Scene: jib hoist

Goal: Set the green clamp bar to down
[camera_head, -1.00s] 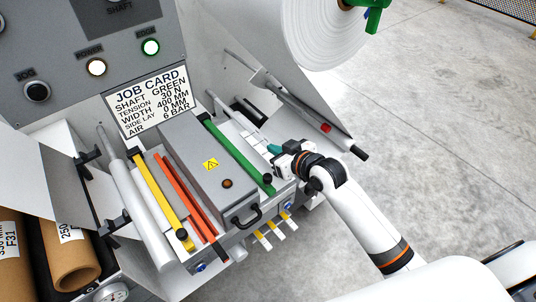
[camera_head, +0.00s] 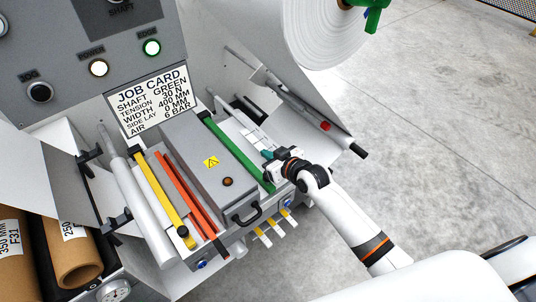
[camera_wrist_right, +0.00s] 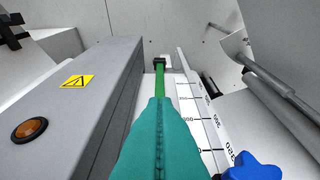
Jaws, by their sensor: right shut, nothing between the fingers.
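The green clamp bar (camera_head: 236,151) runs along the right side of the grey box, from its far pivot to a near end beside my right gripper. In the right wrist view the bar (camera_wrist_right: 160,88) leads straight away from my fingertips to a black bracket. My right gripper (camera_head: 266,155) is shut, with teal fingers pressed together and empty. The fingers (camera_wrist_right: 160,105) cover the near part of the bar in the wrist view. I cannot tell whether they touch it. The bar's exact height is hard to judge. My left gripper is not in view.
The grey box (camera_head: 205,165) with a warning label and black handle (camera_head: 247,215) stands left of the bar. Yellow (camera_head: 162,195) and orange (camera_head: 187,190) bars lie further left. A white scale (camera_wrist_right: 200,115) and blue knob (camera_wrist_right: 252,168) are close on the right.

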